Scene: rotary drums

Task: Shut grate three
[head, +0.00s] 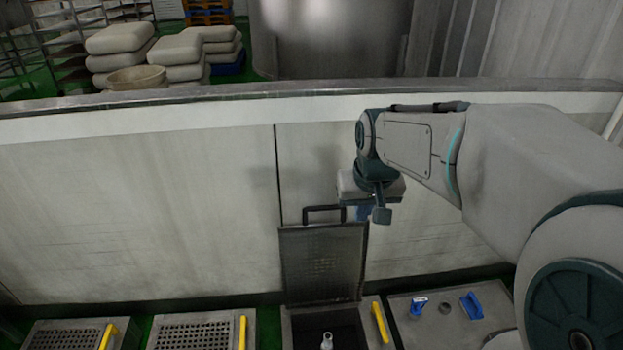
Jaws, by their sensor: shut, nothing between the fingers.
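Grate three appears to be the third unit from the left. Its dark mesh lid (322,262) stands raised, nearly upright, with a dark bar handle (323,209) at its top edge. Below it the square opening is uncovered, and a small pale fitting (326,341) shows inside. A yellow handle (379,322) is on the right of the frame. My gripper (364,213) is shut and empty near the lid's top right corner. The wrist partly hides the fingers, and I cannot tell whether they touch the lid.
Two shut grates (68,336) (195,332) with yellow handles are to the left. A flat cover (445,328) with blue handles is to the right. A pale wall with a metal-topped ledge (180,97) stands behind.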

